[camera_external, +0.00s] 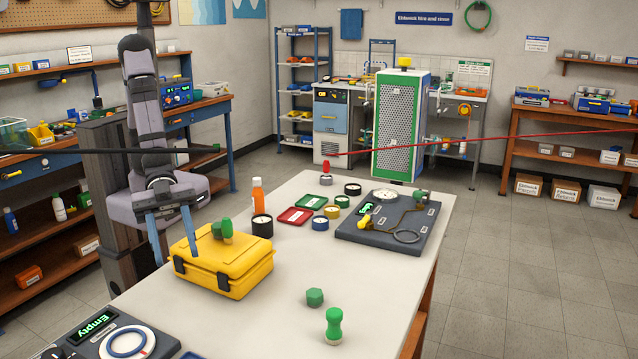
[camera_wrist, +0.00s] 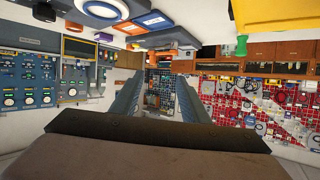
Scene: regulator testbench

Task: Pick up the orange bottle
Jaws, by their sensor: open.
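The orange bottle (camera_external: 258,195) stands upright on the white table in the external view, behind the yellow case and touching or close to a dark round container.
The yellow case (camera_external: 222,265), with green knobs on top, lies between my gripper and the bottle. Red and green trays (camera_external: 294,216) lie farther right, before a grey test board (camera_external: 385,235).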

